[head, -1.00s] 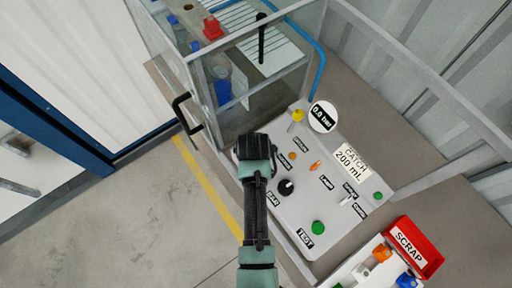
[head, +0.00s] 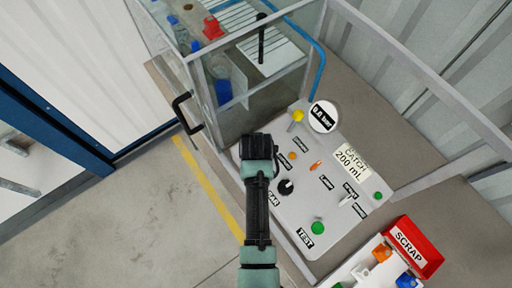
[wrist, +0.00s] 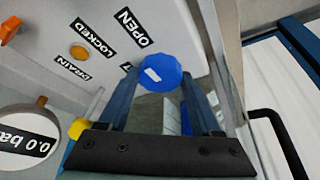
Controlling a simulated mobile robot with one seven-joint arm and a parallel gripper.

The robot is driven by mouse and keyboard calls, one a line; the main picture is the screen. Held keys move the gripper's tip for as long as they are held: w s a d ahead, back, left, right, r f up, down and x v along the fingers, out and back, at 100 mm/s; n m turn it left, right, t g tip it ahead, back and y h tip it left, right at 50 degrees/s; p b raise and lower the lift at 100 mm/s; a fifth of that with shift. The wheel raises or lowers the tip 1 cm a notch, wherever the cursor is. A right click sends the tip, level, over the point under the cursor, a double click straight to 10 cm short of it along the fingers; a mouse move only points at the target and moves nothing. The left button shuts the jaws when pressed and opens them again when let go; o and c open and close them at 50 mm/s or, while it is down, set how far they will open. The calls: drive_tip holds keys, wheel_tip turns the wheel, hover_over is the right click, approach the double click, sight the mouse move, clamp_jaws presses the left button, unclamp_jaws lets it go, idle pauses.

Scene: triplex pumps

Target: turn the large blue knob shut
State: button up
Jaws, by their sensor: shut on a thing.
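The large blue knob (wrist: 160,73) shows in the wrist view, with a short white mark on its face. It sits between the two fingers of my gripper (wrist: 160,92), which is shut on it. An OPEN label (wrist: 135,27) is on the panel just above the knob. Another small label beside it is partly hidden by a finger. In the head view my gripper (head: 257,148) is over the left edge of the sloped panel and hides the knob.
The panel (head: 325,195) carries a black dial (head: 286,187), a green TEST button (head: 318,228), a yellow knob (head: 297,115) and a 0.0 bar gauge (head: 323,116). A glass-walled cabinet (head: 235,115) stands just behind my gripper. A red SCRAP bin (head: 415,247) is at lower right.

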drive_tip(key=n+y, duration=0.1)
drive_tip(key=n, duration=0.3)
drive_tip(key=shift+d+n+y, duration=0.2)
drive_tip(key=shift+n+y, duration=0.2)
drive_tip(key=n+b, duration=0.1)
drive_tip(key=n, duration=0.1)
drive_tip(key=n+g+y+b, duration=0.1)
drive_tip(key=n, duration=0.1)
drive_tip(key=shift+w+d+f+y, duration=0.1)
drive_tip(key=shift+w+d+y, duration=0.1)
drive_tip(key=shift+y, duration=0.1)
drive_tip(key=n+g+b, duration=0.1)
drive_tip(key=n, duration=0.1)
drive_tip(key=n+b, duration=0.1)
drive_tip(key=n, duration=0.1)
drive_tip(key=shift+w+n+g+y+b, duration=0.15)
drive_tip(key=shift+n+g+y+b, duration=0.25)
drive_tip(key=shift+n+g+b, duration=0.8)
drive_tip(key=shift+n+b, duration=0.5)
drive_tip(key=shift+n, duration=0.6)
drive_tip(key=o, duration=1.4)
